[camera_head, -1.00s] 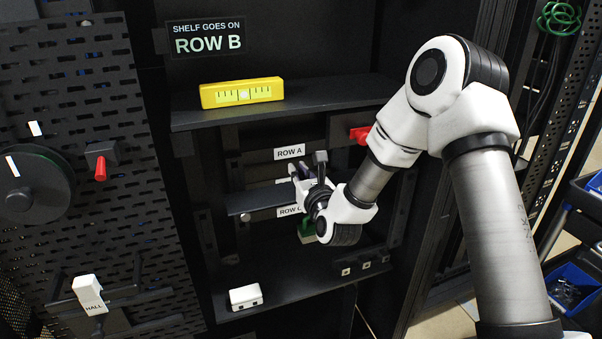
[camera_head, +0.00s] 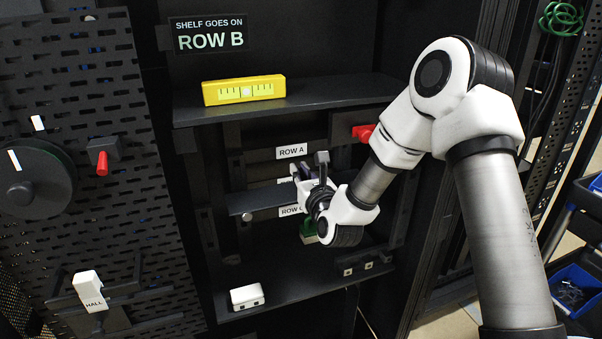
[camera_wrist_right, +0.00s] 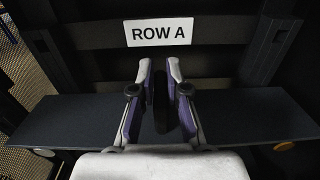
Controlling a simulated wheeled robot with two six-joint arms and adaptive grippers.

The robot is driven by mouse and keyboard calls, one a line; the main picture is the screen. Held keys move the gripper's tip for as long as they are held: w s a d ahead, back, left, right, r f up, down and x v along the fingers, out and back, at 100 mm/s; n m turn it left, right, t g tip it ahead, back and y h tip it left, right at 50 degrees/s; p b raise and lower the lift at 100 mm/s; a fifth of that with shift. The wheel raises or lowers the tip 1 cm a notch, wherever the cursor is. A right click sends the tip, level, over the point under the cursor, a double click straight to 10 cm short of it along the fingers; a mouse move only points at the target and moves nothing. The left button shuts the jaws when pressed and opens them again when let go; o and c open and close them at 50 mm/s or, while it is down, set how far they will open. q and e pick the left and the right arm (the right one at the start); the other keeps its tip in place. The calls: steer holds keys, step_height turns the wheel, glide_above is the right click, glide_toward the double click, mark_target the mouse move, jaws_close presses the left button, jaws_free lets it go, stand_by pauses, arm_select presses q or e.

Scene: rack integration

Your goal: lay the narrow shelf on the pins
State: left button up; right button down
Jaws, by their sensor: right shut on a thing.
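The narrow shelf (camera_head: 248,203) is a dark blue-grey board, roughly level, at about the middle of the rack opening. In the right wrist view the narrow shelf (camera_wrist_right: 62,122) spans nearly the full width below the ROW A label (camera_wrist_right: 158,32). My right gripper (camera_head: 298,176) is at the shelf's middle. In the wrist view my right gripper (camera_wrist_right: 159,68) is shut on a dark upright piece at the middle of the shelf. A round pale pin end (camera_head: 247,217) shows just under the shelf's left part. I cannot tell whether the shelf touches the pins. My left gripper is out of view.
A sign (camera_head: 210,34) reads "SHELF GOES ON ROW B". A yellow level (camera_head: 244,91) lies on the upper fixed shelf (camera_head: 330,95). A white box (camera_head: 246,297) stands on the lower shelf, and a red part (camera_head: 362,133) is right of the ROW A label. A perforated panel (camera_head: 100,200) borders the left.

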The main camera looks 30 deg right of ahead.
steer(key=shift+s+a+f, duration=0.15)
steer(key=shift+s+f, duration=0.05)
steer(key=shift+f, duration=0.6)
steer(key=c, duration=1.4)
jaws_free()
steer(key=o, duration=0.3)
steer(key=shift+w+f, duration=0.15)
steer(key=shift+w, duration=0.05)
steer(key=shift+w+d, duration=0.15)
steer(key=shift+d, duration=0.05)
steer(key=shift+a, duration=0.1)
steer(key=shift+s+a+r, duration=0.1)
steer(key=shift+s+r, duration=0.1)
steer(key=shift+s, duration=0.25)
steer(key=v, duration=0.6)
steer(key=shift+s, duration=0.35)
